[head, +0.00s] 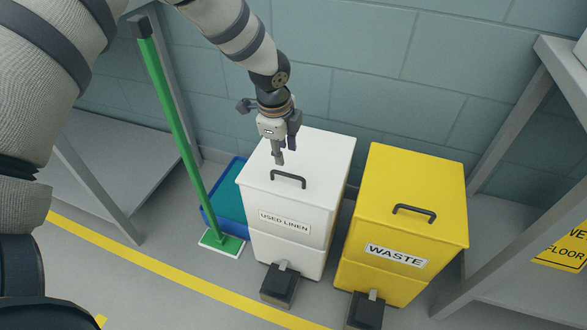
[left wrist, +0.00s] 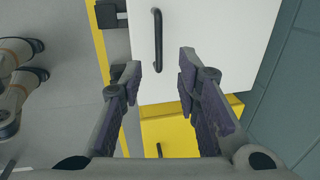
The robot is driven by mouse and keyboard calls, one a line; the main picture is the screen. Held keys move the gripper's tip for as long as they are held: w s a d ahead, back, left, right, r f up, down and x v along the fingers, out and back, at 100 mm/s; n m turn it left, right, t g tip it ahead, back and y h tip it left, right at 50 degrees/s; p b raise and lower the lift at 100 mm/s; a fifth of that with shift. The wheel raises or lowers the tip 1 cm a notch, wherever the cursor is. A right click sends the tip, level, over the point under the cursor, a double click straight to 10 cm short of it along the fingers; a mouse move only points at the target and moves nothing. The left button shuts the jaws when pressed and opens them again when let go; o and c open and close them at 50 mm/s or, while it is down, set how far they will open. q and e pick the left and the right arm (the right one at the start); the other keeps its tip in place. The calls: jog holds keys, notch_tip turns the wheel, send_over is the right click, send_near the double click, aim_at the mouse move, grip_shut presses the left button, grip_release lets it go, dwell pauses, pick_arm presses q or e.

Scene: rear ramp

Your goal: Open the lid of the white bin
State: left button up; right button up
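The white bin (head: 325,185), labelled USED LINEN, stands on the floor near the wall with its lid shut. A dark bar handle (head: 288,177) sits near the front edge of the lid. My left gripper (head: 280,157) points down over the lid, just behind the handle in the head view. In the left wrist view the gripper (left wrist: 160,76) is open and empty. The handle (left wrist: 157,40) shows beyond the fingertips, roughly in line with the gap between them and apart from them. My right gripper is not in view.
A yellow WASTE bin (head: 405,195) stands close on the right. A green-handled mop (head: 178,125) and a blue tray (head: 229,198) are at the left. Black pedals (head: 280,286) stick out in front. Grey shelving (head: 515,120) flanks both sides; the wall is close behind.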

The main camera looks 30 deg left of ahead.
aim_at(287, 174)
pick_arm(q)
jog(key=f, duration=0.3)
jog(key=w+f+b, duration=0.1)
jog(key=f, duration=0.4)
jog(key=shift+w+a+f, duration=0.15)
jog(key=shift+w+f, duration=0.1)
jog(key=shift+f, duration=0.15)
grip_shut()
